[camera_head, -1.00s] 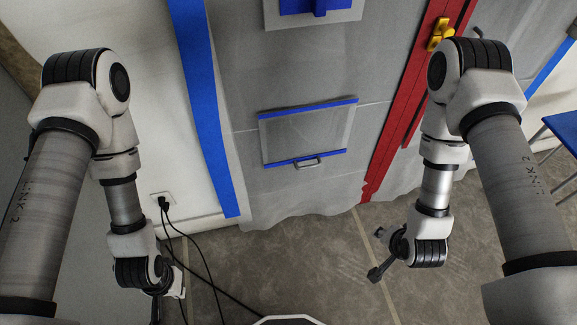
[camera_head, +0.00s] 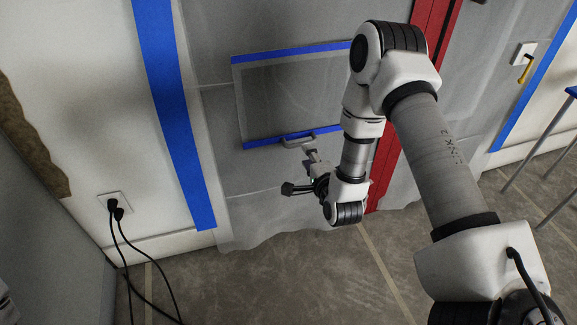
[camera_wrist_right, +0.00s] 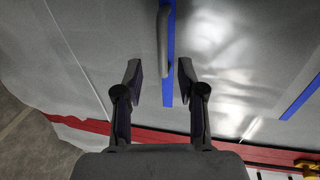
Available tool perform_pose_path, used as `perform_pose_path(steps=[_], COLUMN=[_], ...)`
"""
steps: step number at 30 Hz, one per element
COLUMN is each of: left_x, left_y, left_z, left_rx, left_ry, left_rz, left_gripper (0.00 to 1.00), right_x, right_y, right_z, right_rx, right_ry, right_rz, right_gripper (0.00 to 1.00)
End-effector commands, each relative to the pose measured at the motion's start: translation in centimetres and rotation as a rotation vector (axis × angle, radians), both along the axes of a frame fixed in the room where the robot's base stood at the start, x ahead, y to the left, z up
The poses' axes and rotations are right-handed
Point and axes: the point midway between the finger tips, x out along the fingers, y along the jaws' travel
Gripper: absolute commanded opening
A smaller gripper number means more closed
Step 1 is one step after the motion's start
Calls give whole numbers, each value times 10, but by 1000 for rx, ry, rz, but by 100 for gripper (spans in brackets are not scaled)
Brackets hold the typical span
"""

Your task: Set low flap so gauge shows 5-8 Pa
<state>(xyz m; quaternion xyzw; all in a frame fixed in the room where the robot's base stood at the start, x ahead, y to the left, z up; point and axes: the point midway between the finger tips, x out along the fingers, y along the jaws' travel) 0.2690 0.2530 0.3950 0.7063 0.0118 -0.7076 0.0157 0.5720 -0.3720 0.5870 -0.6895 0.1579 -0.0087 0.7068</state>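The low flap (camera_head: 285,95) is a grey sheet panel with blue tape along its top and bottom edges, set in the grey plastic wall. Its grey handle (camera_head: 298,139) sits on the bottom tape, and the flap looks closed. My right gripper (camera_head: 301,172) is just below the handle, open and empty. In the right wrist view the handle (camera_wrist_right: 163,40) lies ahead of the open fingers (camera_wrist_right: 160,80), roughly in line with the gap between them, not gripped. My right arm hides the flap's right side. My left gripper is out of view. No gauge shows.
A red strip (camera_head: 384,170) runs down the sheet right of the flap. A blue tape strip (camera_head: 170,110) and an outlet with black plugs (camera_head: 115,205) are at left. A blue-topped stool stands at the far right. The floor (camera_head: 270,280) below is mostly clear.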

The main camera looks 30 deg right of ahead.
Motion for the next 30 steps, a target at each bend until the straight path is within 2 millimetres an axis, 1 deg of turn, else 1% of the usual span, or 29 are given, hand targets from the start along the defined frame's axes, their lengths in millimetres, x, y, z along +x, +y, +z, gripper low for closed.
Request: perform_pose_path(steps=[2,5,9,12,16,22,23,24,26,30], left_x=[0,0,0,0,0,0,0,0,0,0], left_y=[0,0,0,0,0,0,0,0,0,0], left_z=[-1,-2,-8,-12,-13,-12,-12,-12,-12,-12], left_rx=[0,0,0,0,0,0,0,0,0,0], left_ry=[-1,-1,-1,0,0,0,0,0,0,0], left_rz=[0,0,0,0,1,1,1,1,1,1], left_gripper=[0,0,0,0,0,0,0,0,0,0], right_x=[6,20,47,62,73,73,73,73,73,73], right_y=[-1,-4,-11,-15,-17,-17,-17,-17,-17,-17], right_z=[0,-2,-9,-13,-14,-14,-14,-14,-14,-14], right_rx=[-2,-2,-2,-2,-2,-1,-1,-1,-1,-1], right_ry=[-5,-4,-4,-3,-1,1,1,1,1,1], right_rz=[0,0,0,1,1,1,1,1,1,1], right_gripper=[39,39,39,39,39,39,36,22,0,0])
